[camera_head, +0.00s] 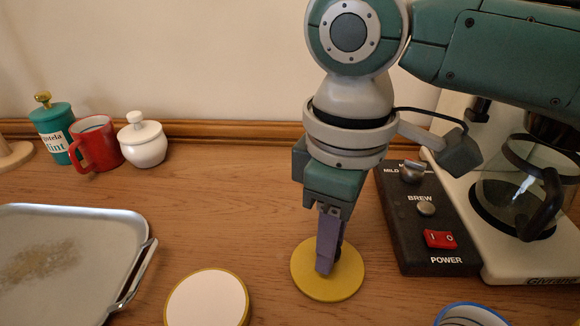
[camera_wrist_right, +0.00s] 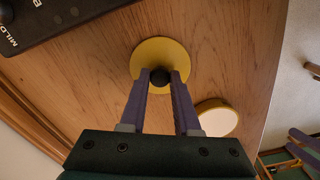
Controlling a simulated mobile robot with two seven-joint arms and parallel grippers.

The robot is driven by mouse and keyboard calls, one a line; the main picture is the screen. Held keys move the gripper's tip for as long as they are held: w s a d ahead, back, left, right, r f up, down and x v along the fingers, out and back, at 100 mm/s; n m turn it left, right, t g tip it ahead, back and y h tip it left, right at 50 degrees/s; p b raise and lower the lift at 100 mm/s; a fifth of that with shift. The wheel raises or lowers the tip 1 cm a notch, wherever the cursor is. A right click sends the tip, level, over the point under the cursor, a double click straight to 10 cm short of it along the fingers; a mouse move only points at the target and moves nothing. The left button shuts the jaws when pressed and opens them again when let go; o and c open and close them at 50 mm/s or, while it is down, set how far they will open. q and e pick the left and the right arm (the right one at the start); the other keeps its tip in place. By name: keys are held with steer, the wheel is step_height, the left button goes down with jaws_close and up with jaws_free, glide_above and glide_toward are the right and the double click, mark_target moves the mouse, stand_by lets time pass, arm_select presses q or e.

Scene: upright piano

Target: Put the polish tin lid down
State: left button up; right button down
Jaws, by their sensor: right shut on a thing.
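The polish tin lid (camera_head: 304,283) is a flat yellow disc, held level at the tabletop. I cannot tell whether it touches the wood. In the right wrist view the lid (camera_wrist_right: 160,48) has a dark round knob (camera_wrist_right: 157,77) between my finger tips. My right gripper (camera_head: 328,268) points down and is shut on this knob; it also shows in the right wrist view (camera_wrist_right: 158,82). The round tin (camera_head: 207,300), yellow-rimmed with a pale top, stands to the left of the lid, apart from it. My left gripper is not seen.
A coffee maker (camera_head: 425,225) stands close on the right. A metal tray (camera_head: 110,235) lies at the left. A green canister (camera_head: 52,125), red mug (camera_head: 95,145) and white lidded pot (camera_head: 143,142) stand at the back left. A blue-rimmed item (camera_head: 470,312) is at the front edge. Wood behind the tin is bare.

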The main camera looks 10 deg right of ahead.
steer(key=c, duration=0.6)
jaws_free()
steer(key=shift+f, duration=0.1)
steer(key=shift+c, duration=0.2)
step_height(320, 180, up, 12)
steer(key=p, duration=0.2)
steer(key=shift+r, duration=0.2)
